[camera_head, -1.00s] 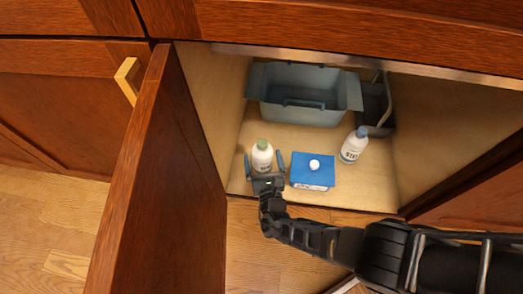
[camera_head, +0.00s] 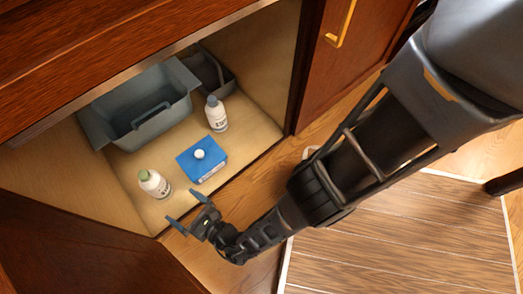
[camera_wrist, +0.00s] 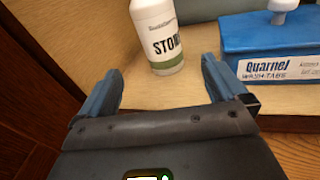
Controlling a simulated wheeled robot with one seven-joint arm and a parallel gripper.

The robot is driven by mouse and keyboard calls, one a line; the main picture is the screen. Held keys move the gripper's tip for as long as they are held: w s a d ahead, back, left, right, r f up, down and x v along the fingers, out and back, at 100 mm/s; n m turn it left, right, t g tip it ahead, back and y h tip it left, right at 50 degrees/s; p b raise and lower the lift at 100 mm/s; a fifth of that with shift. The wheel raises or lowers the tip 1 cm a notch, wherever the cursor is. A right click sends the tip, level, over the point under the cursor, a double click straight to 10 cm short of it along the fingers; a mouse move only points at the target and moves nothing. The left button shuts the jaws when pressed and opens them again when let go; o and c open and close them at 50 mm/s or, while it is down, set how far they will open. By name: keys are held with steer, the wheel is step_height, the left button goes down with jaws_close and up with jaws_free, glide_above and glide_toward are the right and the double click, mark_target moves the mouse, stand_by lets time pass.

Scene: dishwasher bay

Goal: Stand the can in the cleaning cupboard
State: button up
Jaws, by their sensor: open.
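The white can (camera_head: 154,184) with a green cap stands upright on the cupboard floor, near its front edge at the left. The wrist view shows the can (camera_wrist: 157,38) upright beyond my fingertips, with a "STON…" label and a green band; its top is cut off. My gripper (camera_head: 187,209) is open and empty, just in front of the cupboard's front edge. The can is apart from both fingers. The cupboard (camera_head: 235,122) is open, with a pale wooden floor.
A blue box (camera_head: 203,167) of wash tabs with a white knob stands right of the can. A second white bottle (camera_head: 216,115) with a grey-blue cap stands behind it. A grey-blue tub (camera_head: 150,128) and a dark caddy (camera_head: 222,80) are at the back. The open door (camera_head: 80,250) is at lower left.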

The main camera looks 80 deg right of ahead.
steer(key=s+a+f+m+g+y, duration=0.1)
steer(key=s+a+f+m+g, duration=0.3)
steer(key=s, duration=0.4)
steer(key=s+a+f+m+g+y, duration=0.1)
steer(key=s+a+f+m+g, duration=0.15)
steer(key=s+a+m, duration=0.45)
steer(key=s+a+r+m+g+y, duration=0.1)
steer(key=s+a+r+m+y, duration=0.15)
steer(key=s, duration=0.25)
steer(key=s+a+r+m+g+y, duration=0.1)
steer(key=s+r+m+g, duration=0.1)
steer(key=s+r+m, duration=0.15)
steer(key=s+d+r+m+t, duration=0.1)
steer(key=d+r+m, duration=0.3)
steer(key=r, duration=0.9)
steer(key=s+d+r+m+t, duration=0.1)
steer(key=d+r+m+t, duration=0.3)
steer(key=d+r, duration=0.5)
steer(key=s+d+r+m+t, duration=0.2)
steer(key=d+r+m, duration=0.3)
steer(key=r, duration=1.2)
steer(key=shift+d+r+m+t, duration=0.15)
steer(key=shift+d+m+t, duration=0.25)
steer(key=shift+d+t, duration=0.35)
steer(key=shift+c, duration=0.3)
